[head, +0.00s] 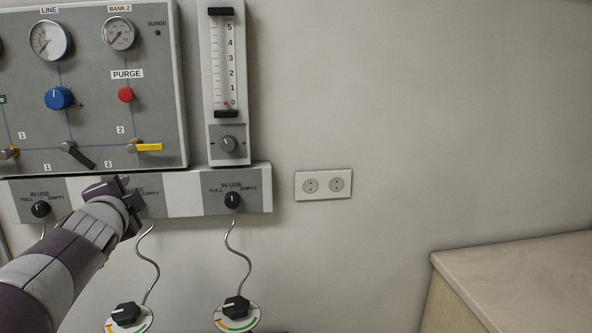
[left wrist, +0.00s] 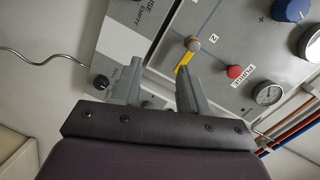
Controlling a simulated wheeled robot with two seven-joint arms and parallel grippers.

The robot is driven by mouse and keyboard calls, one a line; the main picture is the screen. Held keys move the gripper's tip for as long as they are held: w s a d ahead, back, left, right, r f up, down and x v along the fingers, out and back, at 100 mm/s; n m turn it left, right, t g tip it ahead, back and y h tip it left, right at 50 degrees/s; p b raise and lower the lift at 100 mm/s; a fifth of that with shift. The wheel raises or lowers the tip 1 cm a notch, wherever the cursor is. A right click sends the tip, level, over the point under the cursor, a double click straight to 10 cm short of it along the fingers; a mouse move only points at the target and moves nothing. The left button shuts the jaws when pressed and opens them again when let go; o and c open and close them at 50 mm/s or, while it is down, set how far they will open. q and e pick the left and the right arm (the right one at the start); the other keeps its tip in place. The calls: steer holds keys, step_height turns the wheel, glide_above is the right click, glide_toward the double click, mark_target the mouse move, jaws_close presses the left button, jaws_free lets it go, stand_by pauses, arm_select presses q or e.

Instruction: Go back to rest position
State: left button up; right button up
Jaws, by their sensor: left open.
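My left arm comes in from the lower left in the head view. My left gripper (head: 122,190) is in front of the strip of IN USE knobs and hides the middle one. In the left wrist view the left gripper (left wrist: 158,78) has its two fingers apart, with nothing between them. The grey gas panel (head: 100,110) is above it in the head view, with a yellow lever (head: 148,147), a dark lever (head: 77,154), a red PURGE button (head: 126,95) and a blue knob (head: 59,98). My right gripper is not in view.
A flow meter (head: 222,70) is right of the panel. Regulator knobs (head: 236,306) hang on curled lines below the strip. A wall socket (head: 323,185) and a pale counter (head: 520,265) are at the right. The wall between is bare.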

arm_select(q)
steer(key=s+d+f+n+g+h+p, duration=0.1)
steer(key=s+d+f+n+g+p, duration=0.15)
steer(key=f, duration=0.45)
steer(key=s+d+f+n+g+h+p, duration=0.1)
steer(key=s+d+f+n+g, duration=0.25)
steer(key=f, duration=0.35)
steer(key=s+d+f+n+g+h+p, duration=0.1)
steer(key=s+d+f+n+g+p, duration=0.2)
steer(key=f, duration=0.4)
steer(key=s+d+f+n+g+h+p, duration=0.1)
steer(key=s+d+f+g+h+p, duration=0.1)
steer(key=s+d, duration=0.7)
steer(key=s+f+g+p, duration=0.1)
steer(key=s+f+g, duration=0.1)
steer(key=s+g, duration=0.1)
steer(key=shift+s+f, duration=0.3)
steer(key=shift+s, duration=0.25)
steer(key=shift+a, duration=0.15)
